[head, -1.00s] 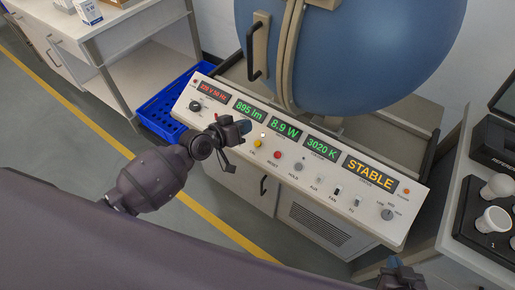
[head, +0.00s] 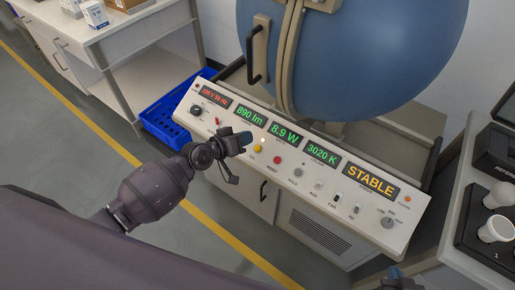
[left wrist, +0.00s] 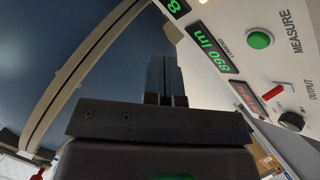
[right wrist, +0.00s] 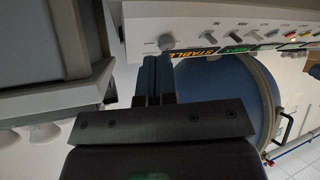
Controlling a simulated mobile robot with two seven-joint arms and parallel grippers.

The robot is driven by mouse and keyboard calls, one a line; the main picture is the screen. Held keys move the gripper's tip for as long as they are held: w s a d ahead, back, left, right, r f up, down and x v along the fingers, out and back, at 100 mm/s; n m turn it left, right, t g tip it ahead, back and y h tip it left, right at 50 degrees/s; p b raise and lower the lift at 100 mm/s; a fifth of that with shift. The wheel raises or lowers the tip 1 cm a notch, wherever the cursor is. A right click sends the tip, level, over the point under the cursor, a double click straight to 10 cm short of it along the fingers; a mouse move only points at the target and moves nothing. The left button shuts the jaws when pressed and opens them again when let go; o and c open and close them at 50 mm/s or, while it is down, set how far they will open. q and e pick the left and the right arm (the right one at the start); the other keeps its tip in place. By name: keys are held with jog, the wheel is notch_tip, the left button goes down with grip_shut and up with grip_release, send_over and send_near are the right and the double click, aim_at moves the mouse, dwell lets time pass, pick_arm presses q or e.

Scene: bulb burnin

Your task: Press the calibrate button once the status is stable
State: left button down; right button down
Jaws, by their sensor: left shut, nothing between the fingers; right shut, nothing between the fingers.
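The control panel (head: 316,185) shows an amber STABLE status display (head: 371,182). A yellow button (head: 258,148), with a small label that seems to read CAL, sits on the panel left of a red button (head: 277,160). My left gripper (head: 244,138) is shut and empty, just up and left of the yellow button in the head view; I cannot tell whether it touches the panel. Its closed fingers show in the left wrist view (left wrist: 165,75), with a green button (left wrist: 260,40) labelled MEASURE to the right. My right gripper (head: 398,276) is shut and empty, below the panel's right end.
The panel also carries green displays, including 890 lm (head: 249,115), plus switches and knobs. A large blue sphere (head: 350,60) with a black handle stands behind it. A blue crate (head: 165,122) is at left. A black tray (head: 478,225) with bulbs is at right.

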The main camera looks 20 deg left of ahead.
aim_at(258, 148)
pick_arm(q)
jog(key=f+b, duration=0.1)
jog(key=w+f+b, duration=0.1)
jog(key=f, duration=0.1)
jog(key=w+d+f+b, duration=0.1)
jog(key=f, duration=0.1)
jog(key=shift+f, duration=0.2)
jog(key=shift+w+f+b, duration=0.45)
jog(key=shift+f+b, duration=0.15)
jog(key=shift+b, duration=0.2)
jog(key=shift+d, duration=0.1)
jog(key=shift+w, duration=0.1)
dwell(0.3)
dwell(0.8)
